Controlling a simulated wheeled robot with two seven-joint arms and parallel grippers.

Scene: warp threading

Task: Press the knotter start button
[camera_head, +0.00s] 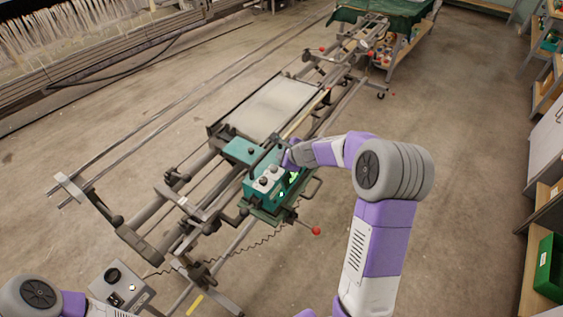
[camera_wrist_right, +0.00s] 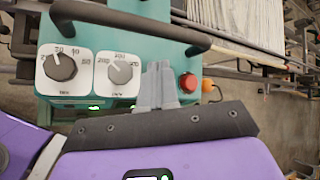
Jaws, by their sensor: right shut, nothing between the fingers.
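The teal knotter unit (camera_head: 262,185) sits on the long metal frame. In the right wrist view its panel (camera_wrist_right: 50,112) has two white dials, a left dial (camera_wrist_right: 60,66) and a right dial (camera_wrist_right: 120,72), and a round red button (camera_wrist_right: 187,82). My right gripper (camera_wrist_right: 160,68) is shut and empty, its fingers in front of the panel between the right dial and the red button. I cannot tell whether the fingertips touch the panel; they hide the part behind them. No button shows a readable start label. My left gripper is out of view; only its arm shows at lower left.
A dark handle bar (camera_wrist_right: 130,20) arches over the panel in the wrist view. A red-knobbed lever (camera_head: 315,231) sticks out below the unit. A grey control box (camera_head: 122,287) with a coiled cable stands lower left. Shelves line the right side; open floor lies between.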

